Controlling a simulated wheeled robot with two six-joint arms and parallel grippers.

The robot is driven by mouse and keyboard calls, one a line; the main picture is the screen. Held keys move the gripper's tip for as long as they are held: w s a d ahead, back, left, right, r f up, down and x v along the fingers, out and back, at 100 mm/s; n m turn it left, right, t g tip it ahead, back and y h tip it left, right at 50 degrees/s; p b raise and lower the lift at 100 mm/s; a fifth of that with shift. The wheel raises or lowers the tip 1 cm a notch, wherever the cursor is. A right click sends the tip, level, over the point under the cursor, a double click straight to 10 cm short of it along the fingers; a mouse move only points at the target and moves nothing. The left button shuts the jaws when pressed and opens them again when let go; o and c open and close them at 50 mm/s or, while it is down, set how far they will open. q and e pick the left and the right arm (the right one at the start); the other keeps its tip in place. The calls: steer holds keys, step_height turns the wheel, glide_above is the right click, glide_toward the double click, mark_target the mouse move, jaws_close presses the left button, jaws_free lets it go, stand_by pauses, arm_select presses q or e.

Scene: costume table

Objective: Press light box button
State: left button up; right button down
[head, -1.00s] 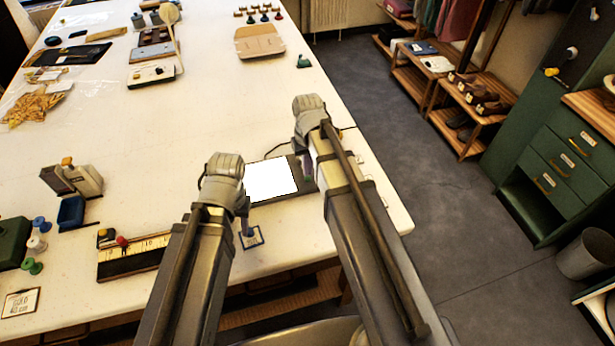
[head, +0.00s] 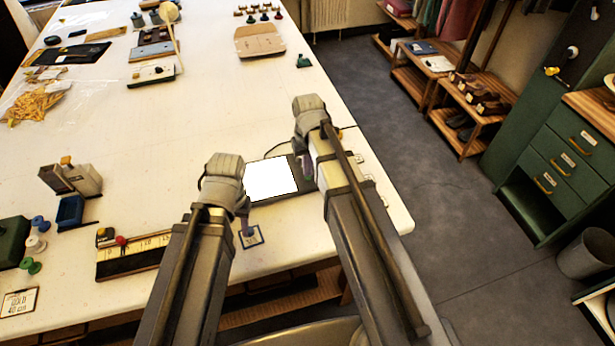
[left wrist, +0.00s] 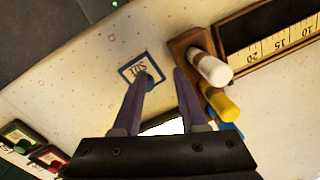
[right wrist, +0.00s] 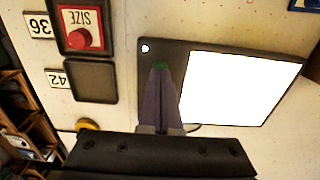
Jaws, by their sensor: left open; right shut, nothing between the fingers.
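The light box is a dark flat frame (right wrist: 232,48) with a bright white panel (head: 270,180). It lies near the table's right front, between my two arms. Its panel also glows white in the right wrist view (right wrist: 240,88). My left gripper (left wrist: 158,80) is open and empty over the table, near a blue-edged size card (left wrist: 141,70).
A ruler tray (head: 133,257) with small pegs lies left of my left arm. A red knob (right wrist: 80,38) on a SIZE holder and an empty dark tray (right wrist: 90,82) stand beside the light box. The table's middle (head: 210,110) is mostly clear.

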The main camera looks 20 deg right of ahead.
arm_select(q)
steer(key=shift+f+b, duration=0.5)
steer(key=shift+f, duration=0.1)
arm_select(e)
steer(key=shift+f, duration=0.55)
arm_select(q)
steer(key=shift+s+d+f, duration=0.1)
steer(key=shift+s+f, duration=0.05)
arm_select(e)
steer(key=shift+s+d+f, duration=0.1)
steer(key=shift+s+f, duration=0.05)
